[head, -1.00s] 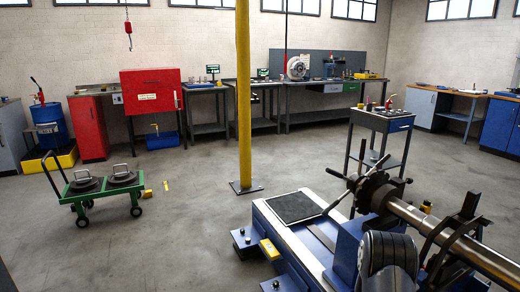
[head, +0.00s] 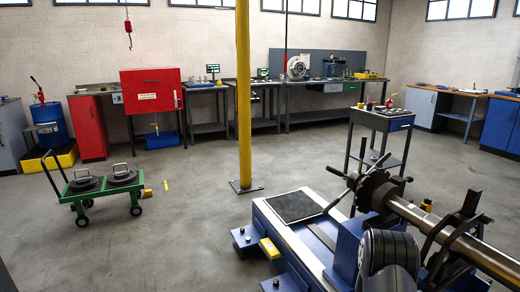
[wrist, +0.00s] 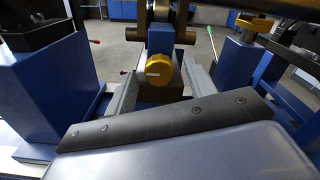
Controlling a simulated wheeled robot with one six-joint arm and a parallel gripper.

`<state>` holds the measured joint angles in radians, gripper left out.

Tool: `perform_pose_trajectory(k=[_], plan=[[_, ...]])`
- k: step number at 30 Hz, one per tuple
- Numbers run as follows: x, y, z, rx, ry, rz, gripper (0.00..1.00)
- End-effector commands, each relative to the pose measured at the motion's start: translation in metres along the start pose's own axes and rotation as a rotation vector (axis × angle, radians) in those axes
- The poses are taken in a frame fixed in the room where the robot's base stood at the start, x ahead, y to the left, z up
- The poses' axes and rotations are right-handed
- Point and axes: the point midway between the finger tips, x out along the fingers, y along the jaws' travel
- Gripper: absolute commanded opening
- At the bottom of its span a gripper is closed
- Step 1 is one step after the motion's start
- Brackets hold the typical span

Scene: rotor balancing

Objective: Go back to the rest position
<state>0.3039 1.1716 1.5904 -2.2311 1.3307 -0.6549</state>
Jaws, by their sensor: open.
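In the wrist view my gripper (wrist: 162,74) is open, its two grey fingers apart and pointing forward. A gold round knob (wrist: 158,70) on the blue machine shows between and beyond the fingers; I cannot tell how far it is from them. Nothing is held between the fingers. In the head view a dark rounded part of my arm (head: 388,258) stands in front of the blue balancing machine (head: 264,212); my gripper itself is hidden there.
The machine carries a long steel shaft (head: 440,228) and a spoked handwheel (head: 372,190). A tool stand (head: 382,118) is behind it. A yellow post (head: 243,95) rises beyond the machine. A green cart (head: 106,194) stands left, with open floor (head: 190,235) between.

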Motion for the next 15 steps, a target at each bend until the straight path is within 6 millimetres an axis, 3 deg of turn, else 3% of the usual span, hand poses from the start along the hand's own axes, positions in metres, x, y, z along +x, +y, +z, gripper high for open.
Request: perform_pose_trajectory(k=[15], plan=[[-0.0001,0.0005,0.0003,0.328,0.000,0.000,0.52]])
